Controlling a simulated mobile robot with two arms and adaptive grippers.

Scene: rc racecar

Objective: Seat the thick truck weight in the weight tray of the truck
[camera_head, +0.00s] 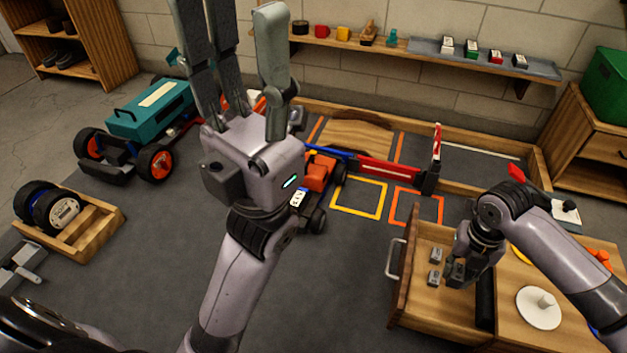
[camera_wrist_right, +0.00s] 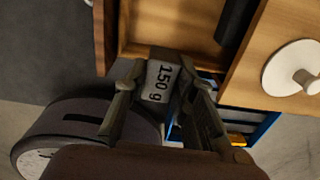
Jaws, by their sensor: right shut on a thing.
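My right gripper (camera_head: 456,274) is shut on a grey block weight over the open drawer (camera_head: 425,310). Two small grey weights (camera_head: 435,256) (camera_head: 433,279) lie in the drawer, left of the gripper. An orange and blue truck (camera_head: 319,172) stands mid-floor, partly hidden behind my left arm; I cannot make out its weight tray. A larger teal truck (camera_head: 150,112) with orange wheels stands at the left. My left gripper (camera_head: 236,22) is raised, empty, with fingers spread.
A red and white barrier (camera_head: 390,170) and yellow and orange floor squares (camera_head: 358,198) lie between the truck and drawer. A white disc with a knob (camera_head: 538,307) sits on the cabinet top. A wooden crate with wheels (camera_head: 90,235) is at left.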

